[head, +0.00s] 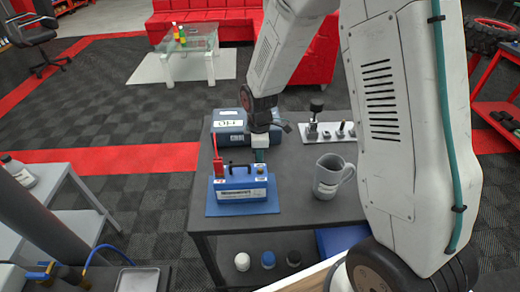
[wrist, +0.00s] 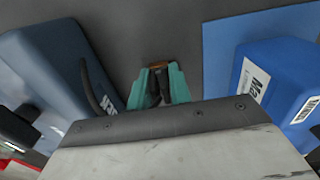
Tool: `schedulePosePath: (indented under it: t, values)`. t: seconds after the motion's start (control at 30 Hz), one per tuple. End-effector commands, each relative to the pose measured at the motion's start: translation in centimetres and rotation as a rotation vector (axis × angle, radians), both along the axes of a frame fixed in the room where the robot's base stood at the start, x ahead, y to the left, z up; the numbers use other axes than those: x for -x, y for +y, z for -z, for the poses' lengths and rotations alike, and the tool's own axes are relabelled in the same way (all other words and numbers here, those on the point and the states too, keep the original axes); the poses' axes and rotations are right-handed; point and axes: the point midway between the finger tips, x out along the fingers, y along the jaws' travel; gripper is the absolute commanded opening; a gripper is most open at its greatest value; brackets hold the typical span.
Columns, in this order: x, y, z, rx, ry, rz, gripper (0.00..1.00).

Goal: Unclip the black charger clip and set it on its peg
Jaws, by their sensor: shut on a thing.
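The blue battery (head: 240,185) with a handle stands on a blue mat (head: 215,208) on the dark table, and a red clip (head: 218,167) sits at its left end. My gripper (head: 260,156) is behind the battery's right end, between it and the dark blue charger box (head: 235,125). In the wrist view the teal fingers (wrist: 158,88) are shut on the black clip (wrist: 157,72), whose coppery tip shows. The clip is apart from the battery (wrist: 275,85), above bare table. A black cable (wrist: 92,85) shows beside the charger (wrist: 55,75). The clip is mostly hidden in the head view.
A grey mug (head: 330,178) stands on the table's right side. Behind it a white plate (head: 325,138) carries several small upright dark-topped parts; which is the peg I cannot tell. Bare table (head: 290,205) lies between battery and mug. Several small bottles (head: 267,260) stand on the lower shelf.

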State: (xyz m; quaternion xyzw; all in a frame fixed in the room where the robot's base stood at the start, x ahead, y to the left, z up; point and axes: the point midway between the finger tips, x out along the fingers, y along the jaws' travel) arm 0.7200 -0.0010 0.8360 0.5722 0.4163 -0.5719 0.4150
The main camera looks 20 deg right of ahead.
Motion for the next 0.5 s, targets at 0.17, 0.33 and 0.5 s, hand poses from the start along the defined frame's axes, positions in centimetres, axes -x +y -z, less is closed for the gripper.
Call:
schedulePosePath:
  t: [0.17,0.33,0.5]
  values:
    - [-0.01,0.01,-0.01,0.000,-0.001,0.000,0.00]
    - [-0.04,0.01,-0.04,0.000,-0.001,0.000,0.00]
    - [-0.04,0.01,-0.04,0.000,-0.001,0.000,0.29]
